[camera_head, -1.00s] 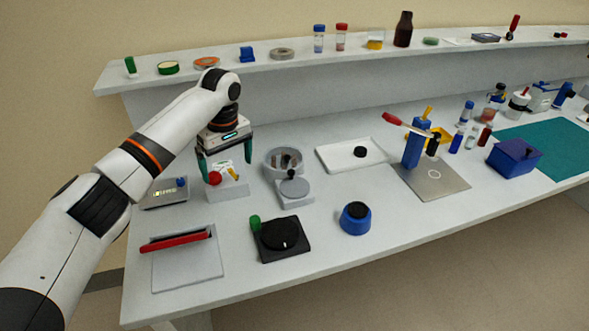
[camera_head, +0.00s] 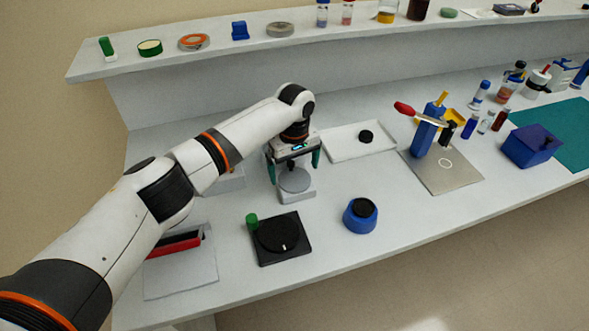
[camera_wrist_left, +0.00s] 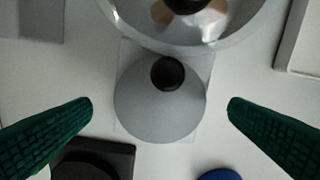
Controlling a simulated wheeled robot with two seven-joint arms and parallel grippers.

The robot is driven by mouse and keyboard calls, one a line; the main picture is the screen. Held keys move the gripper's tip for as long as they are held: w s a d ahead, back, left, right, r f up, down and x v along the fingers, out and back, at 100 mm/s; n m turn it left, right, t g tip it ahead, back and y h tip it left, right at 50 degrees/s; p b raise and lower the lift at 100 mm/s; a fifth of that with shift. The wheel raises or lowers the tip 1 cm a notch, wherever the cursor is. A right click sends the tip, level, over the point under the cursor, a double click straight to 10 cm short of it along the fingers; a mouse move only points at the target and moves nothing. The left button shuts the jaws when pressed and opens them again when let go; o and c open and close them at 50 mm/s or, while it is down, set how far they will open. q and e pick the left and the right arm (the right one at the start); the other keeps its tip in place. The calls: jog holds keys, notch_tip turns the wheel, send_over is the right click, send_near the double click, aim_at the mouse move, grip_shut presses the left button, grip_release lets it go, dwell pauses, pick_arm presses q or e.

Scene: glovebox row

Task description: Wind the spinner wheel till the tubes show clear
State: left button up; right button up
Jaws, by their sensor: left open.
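The spinner's light grey wheel (camera_head: 294,183) lies flat on a pale base below my left gripper (camera_head: 294,171). In the left wrist view the wheel (camera_wrist_left: 150,108) has a black knob (camera_wrist_left: 168,73) near its far edge. My left gripper is open and empty, with its green fingers apart on either side of the wheel, not visibly touching it. The round spinner bowl (camera_wrist_left: 125,20) is cut off at the top of the wrist view. Brownish shapes and a dark centre show inside, but whether the tubes are clear cannot be told. My arm hides the bowl in the head view.
A white tray (camera_head: 345,149) lies behind to the right. A blue lever press (camera_head: 424,135) stands farther right. A red-handled item (camera_head: 176,243) is under my arm.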

pick_arm(q)
jog(key=shift+s+f, duration=0.1)
jog(key=shift+f, duration=0.8)
jog(key=c, duration=1)
pick_arm(e)
jog(key=shift+w+r, duration=0.1)
jog(key=shift+r, duration=0.05)
pick_arm(q)
jog(key=shift+m, duration=0.4)
pick_arm(e)
jog(key=shift+w+r, duration=0.1)
jog(key=shift+r, duration=0.05)
